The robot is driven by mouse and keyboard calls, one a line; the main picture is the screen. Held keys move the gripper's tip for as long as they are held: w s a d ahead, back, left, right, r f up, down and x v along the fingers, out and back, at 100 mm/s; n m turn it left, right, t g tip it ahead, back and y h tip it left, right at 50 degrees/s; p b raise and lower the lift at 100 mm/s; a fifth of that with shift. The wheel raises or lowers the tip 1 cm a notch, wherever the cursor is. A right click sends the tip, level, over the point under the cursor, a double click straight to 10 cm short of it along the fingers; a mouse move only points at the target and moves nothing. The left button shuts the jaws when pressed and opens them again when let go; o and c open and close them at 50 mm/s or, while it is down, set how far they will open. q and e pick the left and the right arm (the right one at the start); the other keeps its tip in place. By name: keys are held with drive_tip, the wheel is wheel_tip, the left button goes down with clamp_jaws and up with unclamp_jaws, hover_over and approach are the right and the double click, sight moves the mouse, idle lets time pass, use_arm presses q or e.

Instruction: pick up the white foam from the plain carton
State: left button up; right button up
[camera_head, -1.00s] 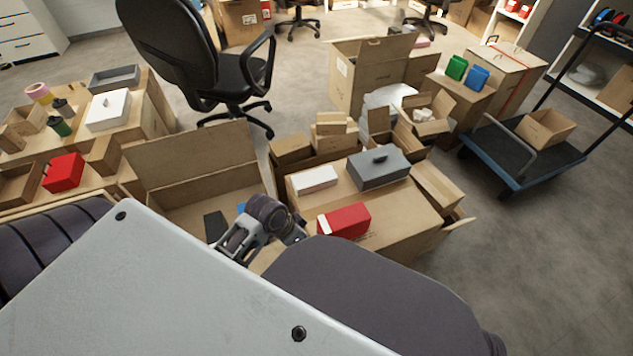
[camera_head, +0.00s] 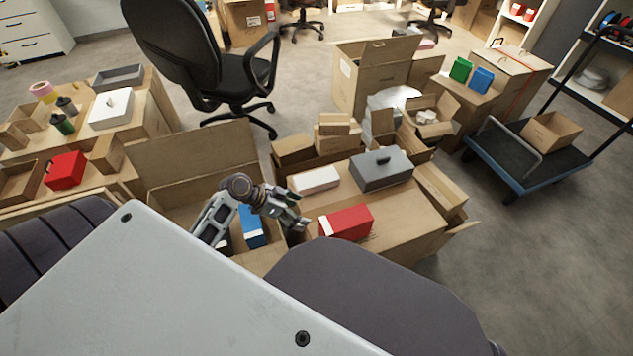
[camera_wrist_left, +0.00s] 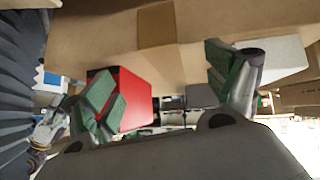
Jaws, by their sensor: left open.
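A plain white block (camera_head: 315,181), which looks like the white foam, lies on the top of a brown carton (camera_head: 405,222). A pale block (camera_wrist_left: 284,58), probably the same one, shows beyond the right finger in the left wrist view. My left gripper (camera_head: 301,211) is open and empty, just in front of and left of the white block, apart from it. In the left wrist view the red box (camera_wrist_left: 132,98) shows between and beyond the fingers. My right gripper cannot be made out in the head view.
A red box (camera_head: 346,222) and a grey lidded box (camera_head: 381,169) stand on the same carton. An open carton (camera_head: 185,205) to the left holds a blue box (camera_head: 251,227). Smaller cartons (camera_head: 318,140) crowd behind.

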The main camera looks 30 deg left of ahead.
sight(303, 180)
use_arm(q)
drive_tip(key=w+a+r+t, duration=0.2)
drive_tip(key=w+a, duration=0.1)
drive_tip(key=a, duration=0.2)
drive_tip(key=w+a+r+t+h, duration=0.1)
drive_tip(key=w+a+r+t, duration=0.1)
drive_tip(key=a, duration=0.3)
drive_tip(key=shift+w+a+r+t, duration=0.4)
drive_tip(key=shift+w+r, duration=0.15)
drive_tip(key=shift+w+d+f, duration=0.1)
drive_tip(key=b+x, duration=0.1)
drive_tip(key=x, duration=0.5)
drive_tip(key=shift+w+d+f+b, duration=0.1)
drive_tip(key=shift+w+d+b, duration=0.1)
drive_tip(key=shift+d+b, duration=0.15)
drive_tip(key=shift+w+d+f+h, duration=0.15)
drive_tip(key=shift+w+d+h, duration=0.05)
drive_tip(key=shift+w+h, duration=0.1)
drive_tip(key=shift+w+d+f, duration=0.15)
drive_tip(key=shift+w+d, duration=0.1)
use_arm(e)
drive_tip(key=shift+t+y, duration=0.3)
drive_tip(key=shift+t, duration=0.2)
drive_tip(key=shift+w+a+f, duration=0.1)
drive_tip(key=shift+a+f, duration=0.15)
drive_tip(key=shift+f, duration=0.8)
drive_tip(key=shift+w+a+f, duration=0.1)
drive_tip(key=shift+a+f, duration=0.1)
drive_tip(key=shift+f, duration=0.8)
